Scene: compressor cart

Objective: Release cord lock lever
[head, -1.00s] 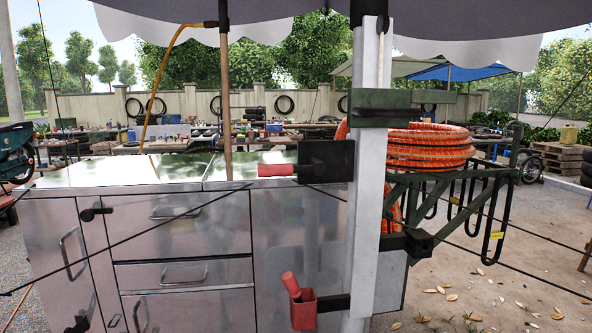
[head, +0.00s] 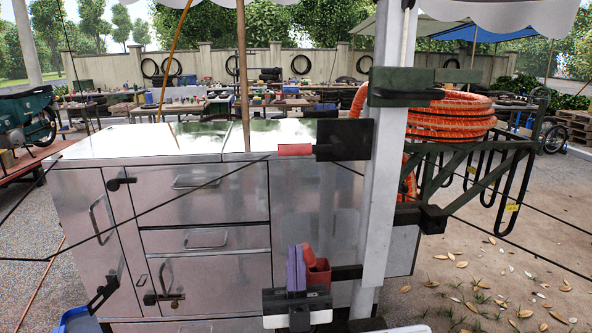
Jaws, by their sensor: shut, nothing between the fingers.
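A lever with a red grip (head: 295,150) sticks out level to the left from a black plate (head: 344,139) by the grey post (head: 386,170). A coil of orange cord (head: 450,117) rests on the dark green rack (head: 468,158) right of the post. My gripper (head: 296,254) points up at the lower middle, its purple fingers shut with nothing between them. It is below the red grip and apart from it in the picture. The fingers partly cover a red holder (head: 319,276) with a red handle in it; I cannot tell whether they touch.
A metal cabinet (head: 205,205) with drawers and handles fills the left and middle. A green block (head: 408,87) sits on the post above the lever. Thin dark lines cross the view. Open ground lies at the right.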

